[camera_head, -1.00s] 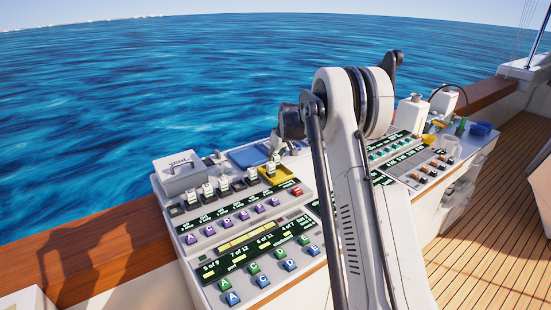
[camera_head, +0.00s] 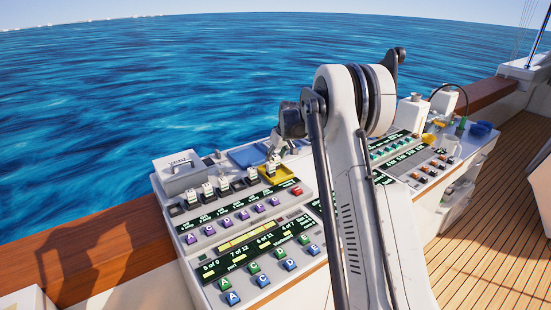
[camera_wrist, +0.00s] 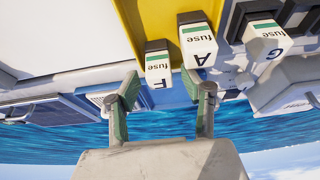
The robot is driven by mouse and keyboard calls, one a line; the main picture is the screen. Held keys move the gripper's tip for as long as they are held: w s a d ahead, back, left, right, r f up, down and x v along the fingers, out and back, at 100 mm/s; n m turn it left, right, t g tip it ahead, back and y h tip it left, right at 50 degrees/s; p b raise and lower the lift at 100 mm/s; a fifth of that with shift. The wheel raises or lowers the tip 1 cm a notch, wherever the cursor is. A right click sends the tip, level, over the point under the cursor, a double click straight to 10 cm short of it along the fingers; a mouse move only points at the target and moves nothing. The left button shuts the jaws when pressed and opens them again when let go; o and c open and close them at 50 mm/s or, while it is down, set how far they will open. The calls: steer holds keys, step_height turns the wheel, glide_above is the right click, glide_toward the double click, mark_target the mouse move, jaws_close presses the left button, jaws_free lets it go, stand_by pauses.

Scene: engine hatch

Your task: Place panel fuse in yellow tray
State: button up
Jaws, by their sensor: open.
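The yellow tray (camera_head: 284,177) sits at the back of the console, with a white fuse (camera_head: 270,168) at it. In the wrist view the yellow tray (camera_wrist: 148,18) fills the upper middle. A white fuse labelled F (camera_wrist: 158,68) and one labelled A (camera_wrist: 198,44) show at the tray, on dark bases. My gripper (camera_wrist: 161,92) is open and empty. Its two green-padded fingers straddle the space just below fuse F, apart from it as far as I can tell. In the head view my arm hides part of the console, and the fingertips cannot be made out.
Several white fuses, one of them here (camera_head: 207,190), stand in a row with dark slots left of the tray. A fuse labelled G (camera_wrist: 267,43) is at right in the wrist view. A grey box (camera_head: 180,177) and a blue tray (camera_head: 248,155) are close by.

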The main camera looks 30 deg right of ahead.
steer(key=a+v, duration=0.1)
steer(key=v, duration=0.9)
steer(key=s+a+r+t, duration=0.1)
steer(key=s+a+r, duration=0.6)
steer(key=s, duration=0.4)
steer(key=s+a+r, duration=0.6)
steer(key=s+a, duration=0.2)
steer(key=s, duration=0.2)
steer(key=s+a+f, duration=0.2)
steer(key=s+a, duration=0.1)
steer(key=s, duration=0.5)
steer(key=s+a+f+m+t, duration=0.1)
steer(key=s+a+f, duration=0.1)
steer(key=s, duration=0.7)
steer(key=s+a+f, duration=0.3)
steer(key=s, duration=0.6)
steer(key=shift+a+m+t+h, duration=0.3)
steer(key=shift+t, duration=0.1)
steer(key=shift+s+f, duration=0.1)
steer(key=shift+s, duration=0.05)
steer(key=shift+f+b, duration=1.05)
steer(key=shift+b, duration=0.25)
